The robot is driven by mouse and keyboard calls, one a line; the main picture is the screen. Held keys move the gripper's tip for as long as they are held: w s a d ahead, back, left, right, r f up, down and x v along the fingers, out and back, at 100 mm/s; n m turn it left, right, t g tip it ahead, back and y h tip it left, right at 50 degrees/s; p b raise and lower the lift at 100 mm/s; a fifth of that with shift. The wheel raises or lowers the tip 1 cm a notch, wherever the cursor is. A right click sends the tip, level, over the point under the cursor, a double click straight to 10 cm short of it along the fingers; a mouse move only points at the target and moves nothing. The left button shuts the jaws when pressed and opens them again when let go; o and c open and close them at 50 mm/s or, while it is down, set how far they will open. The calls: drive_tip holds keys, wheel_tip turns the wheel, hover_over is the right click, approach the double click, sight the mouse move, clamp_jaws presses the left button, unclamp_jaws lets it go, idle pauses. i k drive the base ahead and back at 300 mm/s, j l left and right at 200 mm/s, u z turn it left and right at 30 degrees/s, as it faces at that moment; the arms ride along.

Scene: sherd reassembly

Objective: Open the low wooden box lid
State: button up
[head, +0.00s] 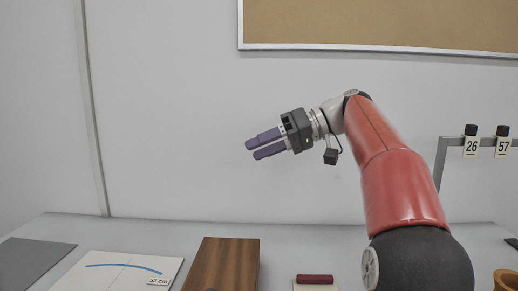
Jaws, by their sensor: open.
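A low brown wooden box (222,262) stands on the table near the front middle of the head view. Its top looks flat, so its lid appears closed. The lower edge of the picture cuts the box off, and a small dark shape shows at that edge. My gripper (250,149) is raised well above the table, up and to the right of the box, and apart from it. Its two purple fingers point left with a gap between them and nothing in it.
A white board (112,268) with a blue curve and a "52 cm" label lies left of the box. A grey mat (30,262) is farther left. A dark red bar (315,279) lies to the right. A rack (440,165) with tags 26 and 57 stands at the right.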

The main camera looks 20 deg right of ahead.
sight(219, 264)
drive_tip(key=k, duration=1)
